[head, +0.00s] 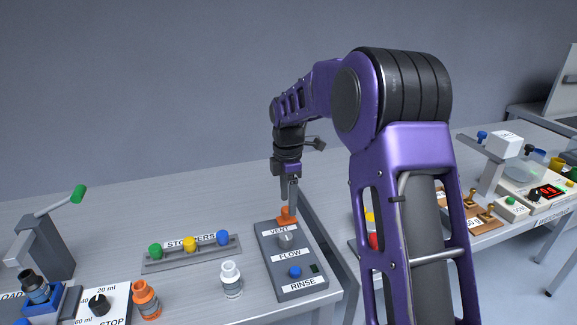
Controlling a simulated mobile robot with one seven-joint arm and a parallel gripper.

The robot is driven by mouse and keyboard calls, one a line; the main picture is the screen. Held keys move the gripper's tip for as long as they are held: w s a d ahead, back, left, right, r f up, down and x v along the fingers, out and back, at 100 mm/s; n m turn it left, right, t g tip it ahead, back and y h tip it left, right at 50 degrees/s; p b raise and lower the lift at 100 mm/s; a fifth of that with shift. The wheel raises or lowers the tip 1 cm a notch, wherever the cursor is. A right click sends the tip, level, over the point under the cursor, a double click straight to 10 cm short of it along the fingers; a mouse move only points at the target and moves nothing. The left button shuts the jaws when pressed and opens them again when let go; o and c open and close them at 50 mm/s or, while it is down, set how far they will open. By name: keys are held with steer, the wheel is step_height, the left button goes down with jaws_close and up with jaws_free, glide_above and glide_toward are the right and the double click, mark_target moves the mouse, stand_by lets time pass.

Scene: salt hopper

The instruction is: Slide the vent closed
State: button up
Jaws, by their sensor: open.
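The vent is an orange slider (287,216) at the far end of a dark grey panel (266,255), just by the label VENT. My gripper (289,203) points down right at the orange slider, with its fingertips at or just above the slider's top. The jaws are open, though their gap is small in this view. I cannot tell whether the fingers touch the slider. The slider's travel and its end stops are too small to make out.
The panel also holds a grey knob (286,240) and a blue button (295,271). A stopper rack (192,255) stands to the left. A white bottle (231,280) and an orange bottle (146,299) stand near the front. A lever stand (47,250) is far left.

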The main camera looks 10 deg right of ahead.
step_height(320, 180, up, 16)
steer(key=p, duration=0.2)
steer(key=shift+f+p, duration=0.15)
steer(key=shift+p, duration=0.15)
